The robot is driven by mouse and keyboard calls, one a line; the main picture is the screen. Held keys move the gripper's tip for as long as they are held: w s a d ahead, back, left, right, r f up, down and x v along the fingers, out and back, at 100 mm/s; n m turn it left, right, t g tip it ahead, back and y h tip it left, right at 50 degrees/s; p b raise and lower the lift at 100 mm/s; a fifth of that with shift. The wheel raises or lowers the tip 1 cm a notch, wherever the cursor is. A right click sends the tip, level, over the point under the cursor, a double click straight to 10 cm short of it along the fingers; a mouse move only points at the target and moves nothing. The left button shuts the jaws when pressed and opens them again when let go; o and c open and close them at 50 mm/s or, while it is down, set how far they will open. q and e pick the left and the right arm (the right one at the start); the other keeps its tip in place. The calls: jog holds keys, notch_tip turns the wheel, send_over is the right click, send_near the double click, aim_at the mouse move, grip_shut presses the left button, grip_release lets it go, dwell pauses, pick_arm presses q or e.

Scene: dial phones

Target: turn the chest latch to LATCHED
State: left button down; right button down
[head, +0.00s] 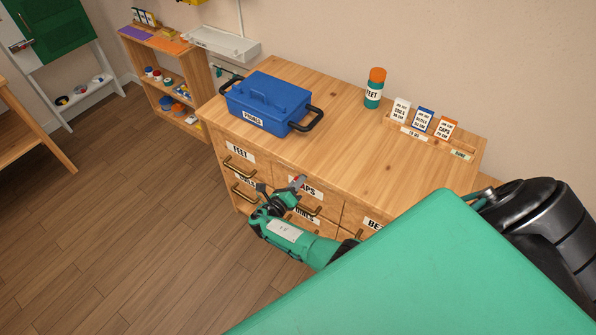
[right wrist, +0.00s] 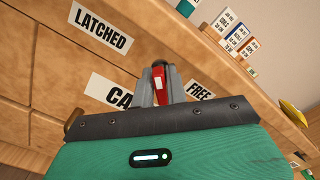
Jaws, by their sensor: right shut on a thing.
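The chest (head: 400,160) is a wooden drawer chest with labelled drawers. Its latch, a small red handle (head: 298,180), is at the front near the CAPS label (head: 308,190). My right gripper (head: 280,190) is shut on the latch. In the right wrist view, the red latch (right wrist: 160,84) shows between the grey fingers (right wrist: 159,76). The LATCHED label (right wrist: 100,27) is up and left of it, and the FREE label (right wrist: 199,91) is right of it. The fingers hide much of the latch, so its exact angle is unclear. My left gripper is not in view.
Brass drawer handles (head: 243,189) jut out near my gripper. The floor at left is clear.

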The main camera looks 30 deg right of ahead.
jog(key=c, duration=1.5)
grip_release()
jog(key=b+v, duration=0.1)
jog(key=v, duration=1.2)
jog(key=shift+s+a+f+b, duration=0.1)
jog(key=shift+s+a+b, duration=0.05)
jog(key=shift+a+b, duration=0.25)
